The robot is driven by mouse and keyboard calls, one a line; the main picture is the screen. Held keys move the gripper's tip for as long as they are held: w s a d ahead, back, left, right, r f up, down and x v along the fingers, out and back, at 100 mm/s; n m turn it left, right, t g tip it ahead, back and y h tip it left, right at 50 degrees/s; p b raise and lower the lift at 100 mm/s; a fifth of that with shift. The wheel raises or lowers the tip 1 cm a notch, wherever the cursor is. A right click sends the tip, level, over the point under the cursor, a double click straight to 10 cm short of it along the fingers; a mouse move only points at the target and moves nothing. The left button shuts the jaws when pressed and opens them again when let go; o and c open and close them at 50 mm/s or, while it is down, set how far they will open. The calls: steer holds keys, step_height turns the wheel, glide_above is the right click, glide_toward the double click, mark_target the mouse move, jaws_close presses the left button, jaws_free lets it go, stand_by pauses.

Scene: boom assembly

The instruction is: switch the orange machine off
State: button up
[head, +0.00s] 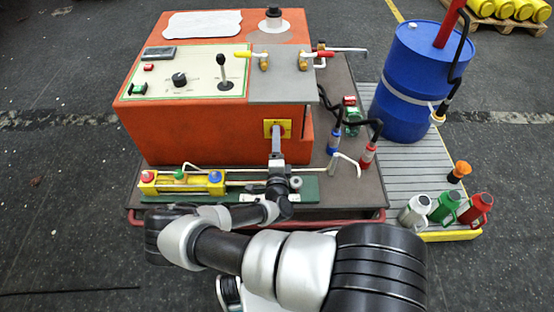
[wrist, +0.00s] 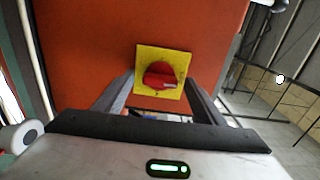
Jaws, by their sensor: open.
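The orange machine (head: 210,130) stands on a low cart in the head view. On its front face is a yellow plate (head: 268,127) with a red rotary switch, partly hidden by my gripper in the head view. In the wrist view the yellow plate (wrist: 142,62) and the red knob (wrist: 161,76) show clearly, with the knob's handle lying roughly level across the picture. My gripper (wrist: 160,86) is open, with one finger on each side of the plate. The knob shows between the fingers; I cannot tell whether they touch it.
A control panel (head: 200,62) with a black knob and a lever (head: 222,70) lies on top. A green rail with a yellow block (head: 182,183) runs along the front below the switch. Bottles (head: 333,145) and a blue drum (head: 408,85) stand to the right.

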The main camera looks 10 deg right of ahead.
steer(key=s+a+p, duration=0.1)
steer(key=s+a, duration=0.2)
steer(key=s, duration=1.3)
steer(key=shift+p, duration=0.4)
steer(key=shift+s+a+r, duration=0.1)
steer(key=shift+r, duration=0.05)
